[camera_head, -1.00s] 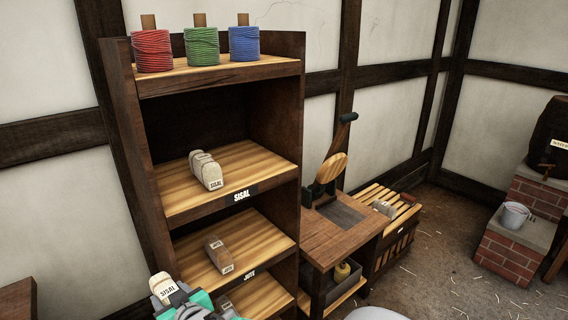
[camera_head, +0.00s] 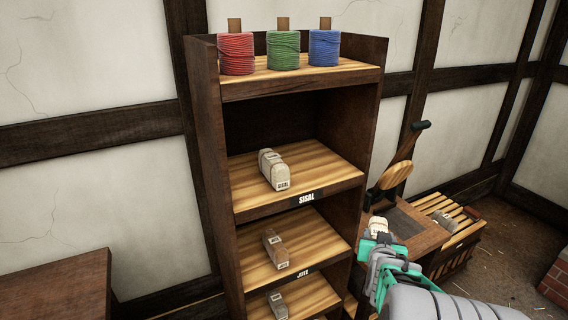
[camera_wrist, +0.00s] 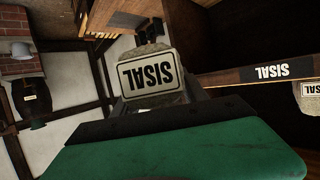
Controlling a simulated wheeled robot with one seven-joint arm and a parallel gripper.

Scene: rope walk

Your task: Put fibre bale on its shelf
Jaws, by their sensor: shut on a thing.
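My gripper (camera_head: 379,238) is shut on a pale fibre bale (camera_head: 379,226), to the right of the shelf unit in the head view. In the wrist view the held bale (camera_wrist: 152,78) shows a SISAL label, upside down. The shelf marked SISAL (camera_head: 240,205) is the upper open shelf, and a pale sisal bale (camera_head: 273,170) lies on its left part. In the wrist view the SISAL sign (camera_wrist: 270,72) is to the right of the held bale, with the shelved bale (camera_wrist: 308,98) at the right edge. The held bale is apart from the shelf.
The JUTE shelf (camera_head: 255,275) below holds a brown bale (camera_head: 275,249). A lower shelf holds another bale (camera_head: 277,304). Red, green and blue twine spools (camera_head: 284,50) stand on top. A workbench (camera_head: 420,238) and slatted crate (camera_head: 462,245) stand at the right. The SISAL shelf's right part is clear.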

